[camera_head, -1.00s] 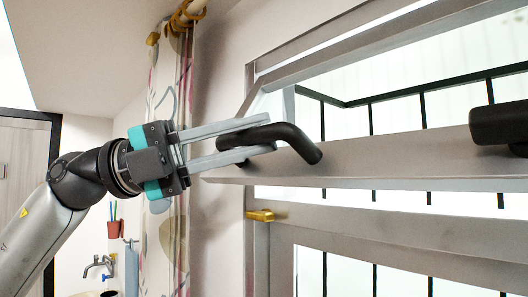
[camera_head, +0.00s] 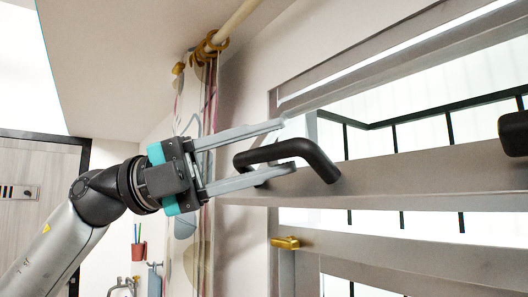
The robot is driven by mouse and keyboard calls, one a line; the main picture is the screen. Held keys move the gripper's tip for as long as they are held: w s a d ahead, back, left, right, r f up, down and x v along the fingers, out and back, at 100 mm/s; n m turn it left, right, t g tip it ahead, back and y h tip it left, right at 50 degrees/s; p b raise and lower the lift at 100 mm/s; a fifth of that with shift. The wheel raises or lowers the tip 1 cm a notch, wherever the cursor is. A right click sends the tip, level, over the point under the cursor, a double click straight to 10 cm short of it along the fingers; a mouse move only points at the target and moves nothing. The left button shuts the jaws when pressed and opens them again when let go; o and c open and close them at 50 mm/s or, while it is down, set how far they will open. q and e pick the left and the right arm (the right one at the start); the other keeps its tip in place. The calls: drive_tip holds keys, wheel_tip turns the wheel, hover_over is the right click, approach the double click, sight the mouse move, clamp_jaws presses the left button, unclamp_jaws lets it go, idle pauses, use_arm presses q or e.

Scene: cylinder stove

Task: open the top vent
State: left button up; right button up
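The top vent is a grey framed glass sash (camera_head: 410,175) across the upper right of the head view. Its lower rail juts out from the window frame, so the vent stands tilted open. Two black bar handles sit on that rail, a left one (camera_head: 318,158) and a right one (camera_head: 515,132) cut off by the picture edge. My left gripper (camera_head: 288,146) is open at the left handle. One finger is above the handle's bar and the other is low beside its left end. I cannot tell whether either finger touches it. My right gripper is out of view.
The fixed window frame (camera_head: 390,255) with a brass latch (camera_head: 286,243) lies below the vent. A patterned curtain (camera_head: 205,235) hangs from a rod (camera_head: 235,25) behind my gripper. A door (camera_head: 30,185) and red cup (camera_head: 138,251) are farther left.

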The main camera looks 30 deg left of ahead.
use_arm(q)
drive_tip(key=shift+o, duration=0.4)
drive_tip(key=shift+f, duration=0.1)
drive_tip(key=shift+s+a+f+b, duration=0.2)
drive_tip(key=shift+a+f+b, duration=0.1)
drive_tip(key=shift+a+b, duration=0.3)
drive_tip(key=b+v, duration=0.6)
drive_tip(key=v, duration=0.8)
drive_tip(key=shift+r+b, duration=0.25)
drive_tip(key=shift+b, duration=0.1)
